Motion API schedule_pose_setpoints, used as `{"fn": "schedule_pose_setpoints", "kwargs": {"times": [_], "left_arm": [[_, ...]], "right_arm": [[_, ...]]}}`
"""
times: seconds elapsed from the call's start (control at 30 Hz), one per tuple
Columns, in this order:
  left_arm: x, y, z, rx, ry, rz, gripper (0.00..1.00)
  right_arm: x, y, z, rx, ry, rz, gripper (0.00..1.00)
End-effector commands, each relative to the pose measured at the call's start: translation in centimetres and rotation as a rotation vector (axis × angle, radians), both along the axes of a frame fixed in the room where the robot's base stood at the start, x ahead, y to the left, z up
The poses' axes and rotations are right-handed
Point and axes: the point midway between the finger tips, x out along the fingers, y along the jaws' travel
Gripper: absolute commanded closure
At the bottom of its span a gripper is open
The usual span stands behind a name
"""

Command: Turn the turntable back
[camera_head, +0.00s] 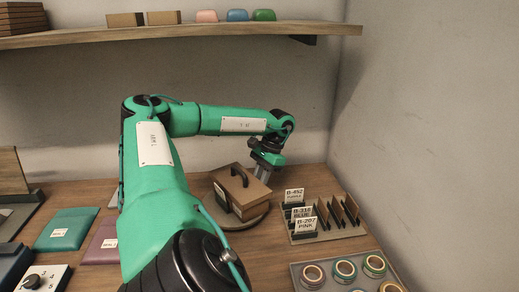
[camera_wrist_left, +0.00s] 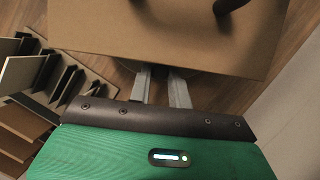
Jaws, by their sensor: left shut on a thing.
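A round turntable (camera_head: 243,223) rests on the table near the back, with a brown box (camera_head: 247,198) on top. The box has a dark curved handle and a white label on its side. My left gripper (camera_head: 262,175) reaches down at the box's far right side. In the left wrist view, the gripper's two fingers (camera_wrist_left: 162,80) pass below the edge of the box (camera_wrist_left: 160,30), which hides their tips. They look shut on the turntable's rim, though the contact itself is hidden. My right gripper is not in view.
A rack (camera_head: 330,220) with upright brown cards and label signs stands right of the turntable. A tray (camera_head: 300,278) of tape rolls lies at the front right. Green (camera_head: 68,228) and purple (camera_head: 101,243) packets lie left. A shelf (camera_head: 180,33) hangs above; a wall closes the right.

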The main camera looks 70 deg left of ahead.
Motion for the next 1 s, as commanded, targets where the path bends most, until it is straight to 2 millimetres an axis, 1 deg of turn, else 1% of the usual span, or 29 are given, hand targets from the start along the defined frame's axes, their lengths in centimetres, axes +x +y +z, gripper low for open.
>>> {"fn": "schedule_pose_setpoints", "kwargs": {"times": [0.03, 0.1, 0.13, 0.4, 0.53, 0.67, 0.83, 0.9, 0.93, 1.0], "left_arm": [[0.0, 0.0, 0.1, 0.000, -0.002, 0.000, 0.75], [0.0, 0.0, 0.0, 0.000, -0.002, 0.000, 0.61], [0.0, 0.0, 0.0, 0.000, -0.002, 0.000, 0.59], [0.0, 0.0, 0.1, -0.001, -0.001, 0.000, 0.59], [0.4, 0.0, 0.8, -0.001, -0.001, -0.001, 0.59], [1.2, 0.2, 2.8, -0.001, -0.003, 0.001, 0.59], [2.7, 0.5, 6.3, -0.002, -0.006, 0.000, 0.59], [3.3, 0.6, 7.7, -0.004, -0.006, 0.000, 0.59], [3.3, 0.7, 8.2, -0.002, -0.003, 0.001, 0.59], [3.3, 0.7, 8.4, -0.001, 0.000, 0.000, 0.59]], "right_arm": [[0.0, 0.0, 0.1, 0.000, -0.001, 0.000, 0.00], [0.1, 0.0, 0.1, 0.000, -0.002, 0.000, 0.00], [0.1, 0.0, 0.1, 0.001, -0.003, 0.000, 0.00], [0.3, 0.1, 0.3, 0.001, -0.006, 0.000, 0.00], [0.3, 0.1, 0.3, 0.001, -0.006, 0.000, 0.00], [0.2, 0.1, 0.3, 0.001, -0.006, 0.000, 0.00], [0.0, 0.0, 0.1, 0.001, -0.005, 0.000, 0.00], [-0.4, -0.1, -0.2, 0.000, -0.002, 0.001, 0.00], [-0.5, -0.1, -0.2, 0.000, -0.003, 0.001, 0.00], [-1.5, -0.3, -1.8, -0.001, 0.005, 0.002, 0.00]]}}
